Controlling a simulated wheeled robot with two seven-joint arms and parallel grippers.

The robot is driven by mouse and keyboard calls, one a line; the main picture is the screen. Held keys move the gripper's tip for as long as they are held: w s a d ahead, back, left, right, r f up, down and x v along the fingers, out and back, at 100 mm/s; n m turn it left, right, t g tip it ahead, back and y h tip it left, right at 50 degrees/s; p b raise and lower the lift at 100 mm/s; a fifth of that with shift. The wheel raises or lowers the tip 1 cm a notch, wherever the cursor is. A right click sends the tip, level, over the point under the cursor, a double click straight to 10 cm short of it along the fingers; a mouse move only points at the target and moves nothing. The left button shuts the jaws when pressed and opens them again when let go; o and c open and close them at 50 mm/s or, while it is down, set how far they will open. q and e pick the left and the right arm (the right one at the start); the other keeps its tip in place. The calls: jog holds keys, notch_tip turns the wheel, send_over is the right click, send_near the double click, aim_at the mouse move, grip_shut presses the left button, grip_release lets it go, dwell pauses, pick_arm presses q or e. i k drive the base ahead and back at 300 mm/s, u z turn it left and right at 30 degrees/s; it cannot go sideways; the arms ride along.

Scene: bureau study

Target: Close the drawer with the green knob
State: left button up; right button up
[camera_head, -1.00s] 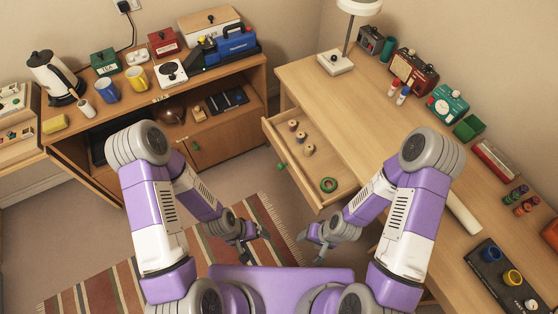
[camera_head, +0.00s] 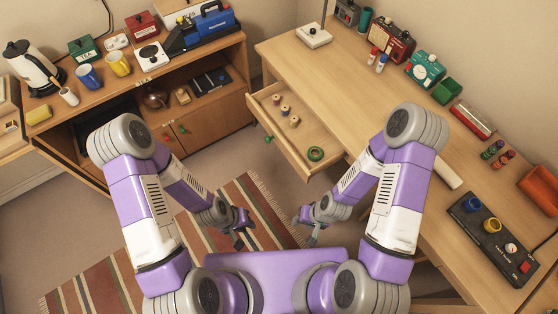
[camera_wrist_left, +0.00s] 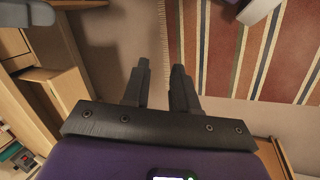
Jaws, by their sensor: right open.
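The wooden desk drawer (camera_head: 278,150) stands pulled out from the left side of the desk. Its front carries a green knob (camera_head: 268,139). My left gripper (camera_head: 243,231) is low over the floor, below and left of the drawer, touching nothing. The left wrist view shows its two dark fingers (camera_wrist_left: 163,88) apart with nothing between them. My right gripper (camera_head: 307,229) is open and empty, below the drawer's near end and apart from it.
The desk (camera_head: 345,85) holds radios, a red-topped box and a black panel (camera_head: 490,240). A low cabinet (camera_head: 212,120) stands at the left, with a kettle, mugs and a toolbox on top.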

aim_at(295, 144)
jog(key=u, duration=0.05)
jog(key=k, duration=0.25)
jog(key=z, duration=1.05)
jog(key=i, duration=0.65)
jog(key=u, duration=0.35)
